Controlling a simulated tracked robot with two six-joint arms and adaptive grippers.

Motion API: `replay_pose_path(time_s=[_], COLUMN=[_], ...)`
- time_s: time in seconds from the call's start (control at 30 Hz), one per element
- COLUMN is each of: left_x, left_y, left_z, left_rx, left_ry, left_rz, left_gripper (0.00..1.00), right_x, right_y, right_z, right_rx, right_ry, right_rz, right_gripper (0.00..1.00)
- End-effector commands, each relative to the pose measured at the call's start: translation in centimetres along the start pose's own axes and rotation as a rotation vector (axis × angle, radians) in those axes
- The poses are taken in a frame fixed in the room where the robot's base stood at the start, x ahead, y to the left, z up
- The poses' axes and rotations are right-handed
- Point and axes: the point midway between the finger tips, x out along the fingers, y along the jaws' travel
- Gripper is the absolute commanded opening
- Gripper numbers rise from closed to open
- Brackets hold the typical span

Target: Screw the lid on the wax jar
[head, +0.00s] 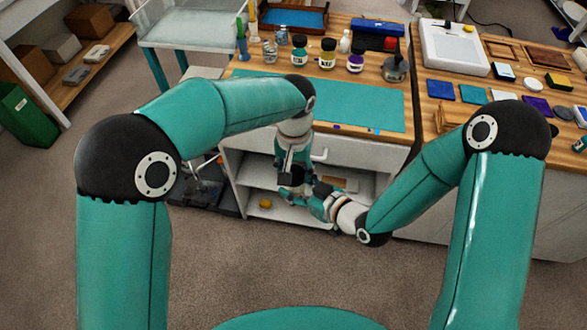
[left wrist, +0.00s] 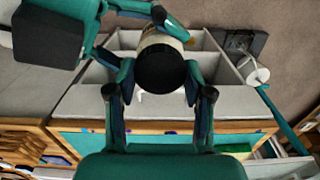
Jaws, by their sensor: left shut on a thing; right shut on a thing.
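The wax jar (left wrist: 158,40) has a pale body and shows in the left wrist view, in front of my left gripper (left wrist: 160,82). Its black lid (left wrist: 160,68) faces the wrist camera, between the left fingers, which are shut on it. My right gripper (left wrist: 125,22) comes in from the upper left and is shut on the jar body. In the head view the left gripper (head: 291,182) and right gripper (head: 316,198) meet in front of the open cabinet, and the jar is mostly hidden between them. I cannot tell how far the lid is seated.
The workbench with a teal mat (head: 345,103) stands behind, with several small jars at its back. The open cabinet shelf (head: 345,205) lies just beyond the grippers. A second bench (head: 500,90) with coloured blocks is at the right. The floor (head: 260,275) in front is clear.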

Motion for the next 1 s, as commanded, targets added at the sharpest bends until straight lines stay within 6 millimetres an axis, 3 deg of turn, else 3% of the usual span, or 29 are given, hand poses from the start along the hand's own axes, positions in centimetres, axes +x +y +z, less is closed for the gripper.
replay_pose_path(time_s=[0.13,0.27,0.3,0.47,0.8,1.0], left_x=[0.0,0.0,0.0,0.0,-0.1,-1.7], left_y=[-0.1,-0.1,-0.1,-0.1,0.0,0.0], left_z=[0.0,0.0,0.0,0.0,0.0,-0.1], left_rx=[0.182,0.182,0.182,0.180,0.179,0.179], left_ry=[0.000,0.000,0.000,0.000,0.000,0.003], left_rz=[-0.001,-0.001,-0.001,-0.001,0.000,0.000], left_gripper=[0.09,0.09,0.53,0.79,0.80,0.80], right_x=[0.0,0.0,0.0,0.0,0.0,0.0], right_y=[0.0,0.0,0.0,0.0,0.0,0.0], right_z=[0.0,0.0,0.0,0.0,0.0,-0.1], right_rx=[0.000,0.000,0.000,0.000,0.000,0.000], right_ry=[0.001,0.001,0.001,0.001,0.001,0.001], right_rz=[0.001,0.001,0.001,0.001,0.001,0.001], right_gripper=[0.00,0.00,0.00,0.00,0.00,0.00])
